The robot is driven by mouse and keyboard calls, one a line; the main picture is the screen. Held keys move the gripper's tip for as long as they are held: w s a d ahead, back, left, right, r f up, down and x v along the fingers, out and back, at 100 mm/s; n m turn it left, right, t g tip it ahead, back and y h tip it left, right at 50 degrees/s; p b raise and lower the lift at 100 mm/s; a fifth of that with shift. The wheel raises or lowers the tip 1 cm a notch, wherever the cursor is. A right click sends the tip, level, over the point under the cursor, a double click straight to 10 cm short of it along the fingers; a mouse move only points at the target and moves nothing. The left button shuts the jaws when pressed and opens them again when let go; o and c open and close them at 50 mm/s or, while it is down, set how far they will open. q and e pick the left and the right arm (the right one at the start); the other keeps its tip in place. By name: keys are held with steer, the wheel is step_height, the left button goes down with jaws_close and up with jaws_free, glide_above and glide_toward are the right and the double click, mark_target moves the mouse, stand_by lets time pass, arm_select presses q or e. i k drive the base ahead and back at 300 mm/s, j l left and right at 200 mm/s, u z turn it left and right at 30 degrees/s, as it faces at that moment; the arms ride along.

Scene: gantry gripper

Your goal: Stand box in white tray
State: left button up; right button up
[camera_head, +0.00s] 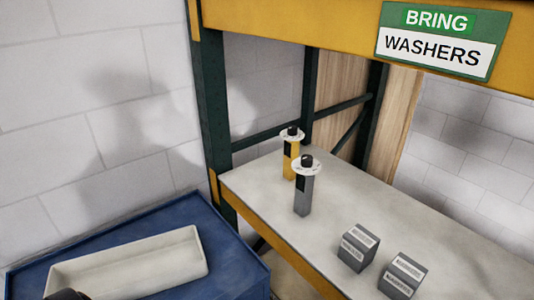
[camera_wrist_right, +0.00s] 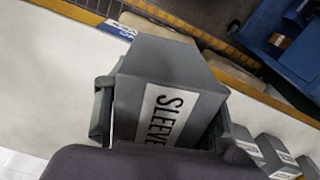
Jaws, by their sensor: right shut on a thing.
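The white tray (camera_head: 130,262) is long and empty and lies on the blue top (camera_head: 225,250) at the lower left of the head view. In the right wrist view my right gripper (camera_wrist_right: 160,118) is shut on a grey box (camera_wrist_right: 165,58). The box has a white label reading "SLEEVE", and its lower part is hidden by the gripper. This held box does not show in the head view.
A pale shelf (camera_head: 265,200) holds a yellow post (camera_head: 290,160) and a grey post (camera_head: 303,195), each with white washers. Two grey boxes (camera_head: 358,248) (camera_head: 403,277) stand nearer on it. A sign (camera_head: 440,38) reads "BRING WASHERS". A dark green upright (camera_head: 212,100) stands between shelf and tray.

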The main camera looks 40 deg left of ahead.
mark_target(132, 277)
steer(key=u, duration=1.6)
steer(key=i+u, duration=0.15)
steer(key=u, duration=0.3)
steer(key=i+l+u, duration=0.1)
steer(key=u, duration=0.4)
steer(key=i+l+u, duration=0.1)
steer(key=l+u, duration=0.15)
steer(key=u, duration=0.2)
